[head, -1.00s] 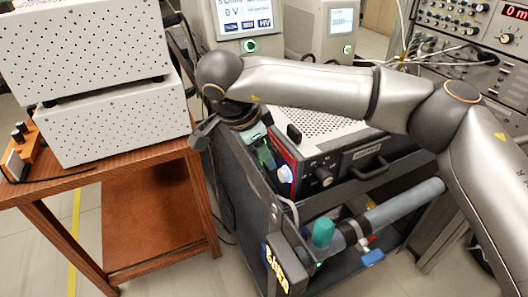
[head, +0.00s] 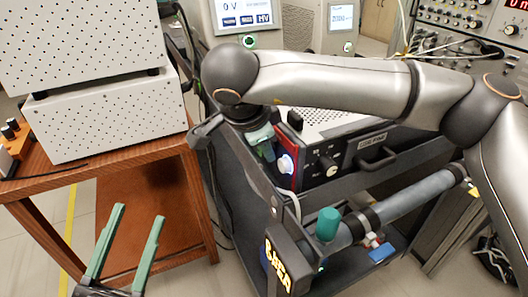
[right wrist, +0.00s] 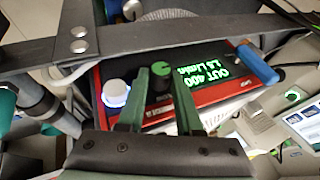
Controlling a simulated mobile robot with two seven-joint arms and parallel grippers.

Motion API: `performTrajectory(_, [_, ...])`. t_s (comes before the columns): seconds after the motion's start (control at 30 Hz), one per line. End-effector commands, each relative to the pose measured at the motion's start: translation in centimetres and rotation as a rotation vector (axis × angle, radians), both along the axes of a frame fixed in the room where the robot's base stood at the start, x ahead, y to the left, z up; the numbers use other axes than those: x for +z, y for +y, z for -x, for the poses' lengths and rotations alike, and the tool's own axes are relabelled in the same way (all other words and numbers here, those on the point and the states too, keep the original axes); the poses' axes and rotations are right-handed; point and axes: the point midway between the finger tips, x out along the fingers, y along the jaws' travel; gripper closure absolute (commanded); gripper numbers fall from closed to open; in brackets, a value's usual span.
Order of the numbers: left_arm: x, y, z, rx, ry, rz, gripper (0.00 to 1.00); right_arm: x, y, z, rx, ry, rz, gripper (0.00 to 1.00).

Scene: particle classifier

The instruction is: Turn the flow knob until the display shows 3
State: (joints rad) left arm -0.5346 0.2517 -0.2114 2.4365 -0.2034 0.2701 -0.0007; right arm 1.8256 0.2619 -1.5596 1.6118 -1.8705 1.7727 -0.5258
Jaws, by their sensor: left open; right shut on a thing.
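The flow knob (right wrist: 162,72), black with a green cap, sits on the red-edged dark panel in the right wrist view. My right gripper (right wrist: 162,78) has its green fingers closed on either side of it. The display (right wrist: 205,85) beside the knob shows green text, tilted in the picture: "OUT 400" and a flow line that looks like 1.8 L/min, though the digits are hard to read. In the head view my right gripper (head: 262,142) is at the device's left end, and the knob is hidden there. My left gripper (head: 138,214) is open and empty at the lower left.
A lit white button (right wrist: 117,92) is close to the knob, and a blue-handled part (right wrist: 257,62) is beyond the display. The dark cart frame (head: 240,180) surrounds the device. A wooden table (head: 150,158) with white perforated boxes (head: 105,115) stands left.

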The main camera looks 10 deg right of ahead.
Motion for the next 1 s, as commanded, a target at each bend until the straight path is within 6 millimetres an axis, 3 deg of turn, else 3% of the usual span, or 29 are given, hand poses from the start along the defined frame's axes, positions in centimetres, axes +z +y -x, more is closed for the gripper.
performTrajectory(0.13, [4.7, -0.7, 4.2, -0.058, -0.283, -0.007, 0.43, -0.5, 0.0, 0.2, 0.006, -0.051, -0.015, 1.0])
performTrajectory(1.0, [-3.8, -1.4, 3.8, -0.125, -0.212, 0.052, 0.43, -0.7, 0.0, 0.7, 0.006, -0.331, -0.109, 1.0])
